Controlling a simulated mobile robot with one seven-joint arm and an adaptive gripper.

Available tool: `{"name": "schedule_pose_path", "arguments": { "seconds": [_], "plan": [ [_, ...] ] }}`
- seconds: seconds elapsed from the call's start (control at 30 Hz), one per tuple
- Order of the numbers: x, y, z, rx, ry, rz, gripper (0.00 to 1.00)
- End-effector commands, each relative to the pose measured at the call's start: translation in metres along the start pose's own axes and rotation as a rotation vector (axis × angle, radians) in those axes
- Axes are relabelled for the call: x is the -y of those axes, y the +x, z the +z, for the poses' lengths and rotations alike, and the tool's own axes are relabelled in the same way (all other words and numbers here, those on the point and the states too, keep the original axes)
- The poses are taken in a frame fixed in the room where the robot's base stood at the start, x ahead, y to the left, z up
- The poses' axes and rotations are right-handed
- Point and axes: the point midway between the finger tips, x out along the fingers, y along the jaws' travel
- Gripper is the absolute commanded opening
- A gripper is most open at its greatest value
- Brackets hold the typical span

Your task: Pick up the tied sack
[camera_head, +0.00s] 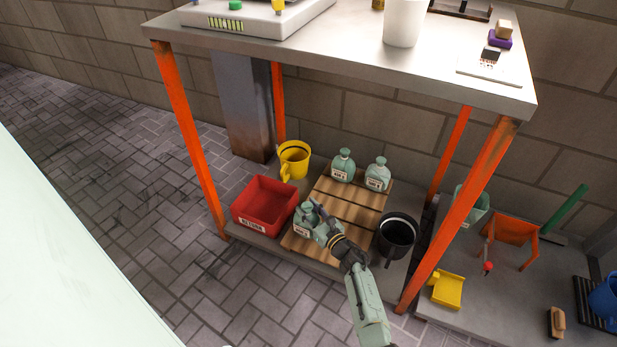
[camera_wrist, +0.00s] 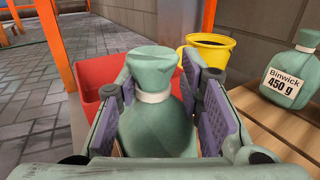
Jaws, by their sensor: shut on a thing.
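A green tied sack with a white band at its neck (camera_wrist: 155,125) stands between the purple pads of my gripper (camera_wrist: 155,92) in the wrist view. The pads touch it on both sides, and my gripper is shut on it. In the head view the held sack (camera_head: 302,227) is at the front of a wooden slatted pallet (camera_head: 340,218), with a white label facing out. My gripper (camera_head: 314,213) comes to it from the right and hides part of it. I cannot tell whether the sack is clear of the pallet. Two similar sacks (camera_head: 343,166) (camera_head: 377,175) stand at the pallet's back.
A red bin (camera_head: 265,203) stands left of the pallet, a yellow bucket (camera_head: 294,158) behind it, and a black bucket (camera_head: 397,234) to the right. The table top (camera_head: 340,50) is overhead, with orange legs (camera_head: 188,135) around the space.

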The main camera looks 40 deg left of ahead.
Motion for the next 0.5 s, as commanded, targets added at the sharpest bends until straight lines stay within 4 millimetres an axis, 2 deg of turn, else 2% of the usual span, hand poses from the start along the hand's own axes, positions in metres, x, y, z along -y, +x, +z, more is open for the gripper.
{"name": "schedule_pose_path", "arguments": {
  "seconds": [0.03,0.33,0.5],
  "plan": [
    [-0.0018,0.0002,-0.0014,-0.002,0.002,0.002,0.2],
    [-0.0027,0.0003,-0.002,-0.002,0.004,0.003,0.0],
    [-0.0034,0.0004,-0.0027,-0.003,0.005,0.004,0.0]
  ]
}}
